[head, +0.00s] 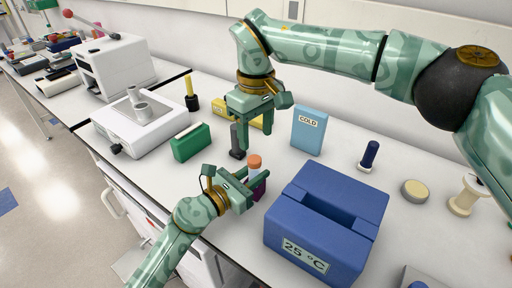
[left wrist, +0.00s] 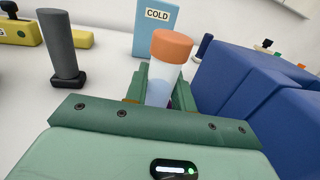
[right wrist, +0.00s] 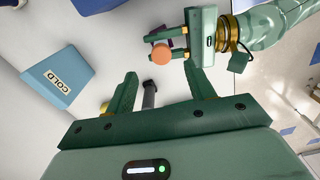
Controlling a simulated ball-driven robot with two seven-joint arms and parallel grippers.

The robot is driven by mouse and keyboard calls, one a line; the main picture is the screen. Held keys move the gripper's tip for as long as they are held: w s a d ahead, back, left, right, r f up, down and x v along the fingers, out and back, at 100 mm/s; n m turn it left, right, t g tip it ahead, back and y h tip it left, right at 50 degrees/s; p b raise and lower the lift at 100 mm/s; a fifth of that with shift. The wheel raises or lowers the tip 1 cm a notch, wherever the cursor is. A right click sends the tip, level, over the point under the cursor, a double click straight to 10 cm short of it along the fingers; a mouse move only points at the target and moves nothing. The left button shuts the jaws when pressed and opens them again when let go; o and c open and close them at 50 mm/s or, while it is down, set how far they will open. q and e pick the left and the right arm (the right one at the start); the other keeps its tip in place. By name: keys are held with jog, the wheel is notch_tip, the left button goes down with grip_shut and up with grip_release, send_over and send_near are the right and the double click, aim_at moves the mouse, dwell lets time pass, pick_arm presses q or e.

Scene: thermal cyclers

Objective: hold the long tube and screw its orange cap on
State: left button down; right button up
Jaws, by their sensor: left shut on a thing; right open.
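The long tube (left wrist: 160,85) is pale and translucent with bluish contents. It stands roughly upright in my left gripper (head: 252,183), which is shut on it. Its orange cap (head: 254,160) sits on the tube's top; it also shows in the left wrist view (left wrist: 171,46) and the right wrist view (right wrist: 161,54). I cannot tell how tightly it is seated. A purple part (head: 259,190) shows below the left fingers. My right gripper (head: 256,128) is open and empty, higher and farther back than the cap, near a dark grey cylinder (left wrist: 57,45) on a black base.
A blue 25 °C box (head: 310,250) stands close to the right of the tube. A dark blue tube (head: 370,154) and spool (head: 467,195) are farther right.

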notch_tip(320, 180, up, 5)
jog(key=shift+r, duration=0.1)
dwell(0.3)
pick_arm(q)
jog(key=c, duration=1.1)
grip_release()
jog(key=shift+a, duration=0.1)
jog(key=v, duration=0.8)
jog(key=shift+s+p, duration=0.1)
jog(key=shift+p, duration=0.2)
jog(key=b+v, duration=0.1)
jog(key=v, duration=0.6)
jog(key=shift+s+a+f, duration=0.1)
jog(key=shift+s+a, duration=0.3)
pick_arm(e)
jog(key=shift+f, duration=0.3)
